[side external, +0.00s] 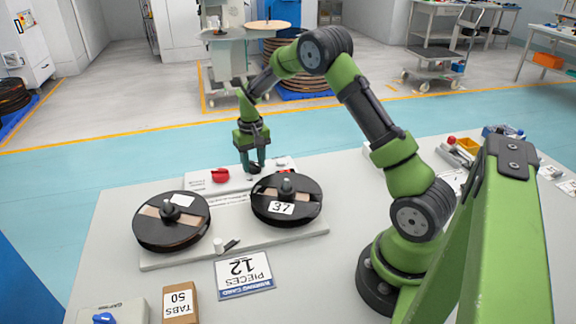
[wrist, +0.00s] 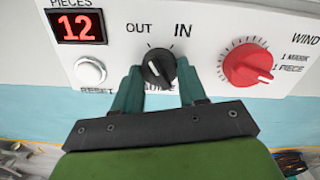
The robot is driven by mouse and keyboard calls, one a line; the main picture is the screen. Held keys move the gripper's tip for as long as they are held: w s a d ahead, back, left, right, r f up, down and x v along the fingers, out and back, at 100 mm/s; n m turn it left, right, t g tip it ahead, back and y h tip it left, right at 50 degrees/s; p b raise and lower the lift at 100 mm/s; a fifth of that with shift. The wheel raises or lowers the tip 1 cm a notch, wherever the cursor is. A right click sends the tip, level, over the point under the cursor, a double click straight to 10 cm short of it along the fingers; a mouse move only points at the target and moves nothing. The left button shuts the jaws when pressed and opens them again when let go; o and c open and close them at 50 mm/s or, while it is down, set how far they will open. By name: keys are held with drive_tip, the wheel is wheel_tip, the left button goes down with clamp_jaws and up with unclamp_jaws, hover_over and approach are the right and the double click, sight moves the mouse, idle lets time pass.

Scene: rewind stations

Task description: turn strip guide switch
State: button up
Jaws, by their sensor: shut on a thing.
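The strip guide switch is a black knob (wrist: 158,68) on the white control box, between the labels OUT and IN, in the wrist view. A short white mark shows on it, but I cannot tell for sure which label it points to. My gripper (wrist: 160,82) has its two green fingers on either side of the knob, shut on it. The label below the knob is mostly hidden by the fingers. In the side view my gripper (side external: 253,167) points down at the control box (side external: 240,178), and hides the knob.
A red knob (wrist: 248,65) is right of the switch; a white reset button (wrist: 90,71) and a display reading 12 (wrist: 76,26) are left. Two black reels (side external: 171,222) (side external: 287,201) stand in front of the box. A card (side external: 244,274) and a tabs box (side external: 180,304) lie nearer.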

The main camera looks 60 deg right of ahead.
sight(253, 162)
drive_tip(key=o, duration=1.1)
drive_tip(key=shift+c, duration=0.2)
drive_tip(key=shift+r, duration=0.1)
wheel_tip(253, 162, up, 17)
